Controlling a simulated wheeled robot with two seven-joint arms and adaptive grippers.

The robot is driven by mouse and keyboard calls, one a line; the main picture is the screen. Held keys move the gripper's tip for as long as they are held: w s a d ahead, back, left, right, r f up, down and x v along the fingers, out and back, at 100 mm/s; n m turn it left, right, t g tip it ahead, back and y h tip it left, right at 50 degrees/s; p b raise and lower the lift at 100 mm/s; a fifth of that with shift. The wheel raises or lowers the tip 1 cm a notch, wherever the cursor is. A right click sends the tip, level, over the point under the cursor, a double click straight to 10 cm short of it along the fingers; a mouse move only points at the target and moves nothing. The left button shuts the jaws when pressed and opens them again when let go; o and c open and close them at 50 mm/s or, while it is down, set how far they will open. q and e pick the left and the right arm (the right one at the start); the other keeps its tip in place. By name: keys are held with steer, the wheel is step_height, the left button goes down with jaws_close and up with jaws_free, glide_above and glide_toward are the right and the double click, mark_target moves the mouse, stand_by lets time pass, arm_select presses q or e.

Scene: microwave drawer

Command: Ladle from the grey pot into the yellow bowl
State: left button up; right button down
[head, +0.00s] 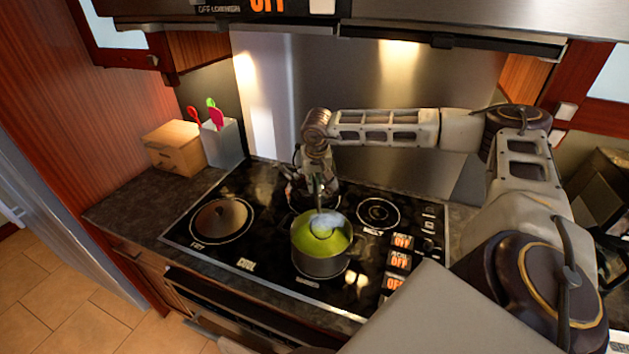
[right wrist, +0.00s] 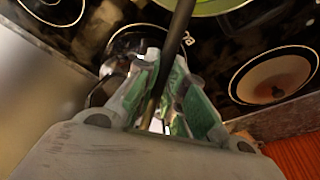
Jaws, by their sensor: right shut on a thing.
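The grey pot (head: 318,265) stands on the front burner of the black cooktop, with yellow-green contents (head: 342,238). Its rim and green inside also show at the top of the right wrist view (right wrist: 212,6). My right gripper (head: 318,186) is above and behind the pot, pointing down. In the right wrist view its fingers (right wrist: 165,92) are shut on the dark ladle handle (right wrist: 181,30). The ladle's pale round end (head: 324,224) is at the pot's contents; how deep it sits is hard to tell. I see no separate yellow bowl. My left gripper is not in view.
The right rear burner (head: 378,213) is bare. A wooden box (head: 172,150) and a white utensil holder (head: 222,145) stand on the counter at left. A steel hood (head: 440,22) overhangs the cooktop.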

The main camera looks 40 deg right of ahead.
steer(key=shift+w+r+g+y+p, duration=0.15)
steer(key=shift+r+g+y+p, duration=0.2)
steer(key=shift+g+p, duration=0.35)
steer(key=shift+d, duration=0.15)
steer(key=shift+w+d+r+g+y, duration=0.15)
steer(key=shift+w+r+g+y, duration=0.25)
steer(key=shift+g, duration=0.3)
steer(key=shift+s+r, duration=0.1)
steer(key=shift+s, duration=0.1)
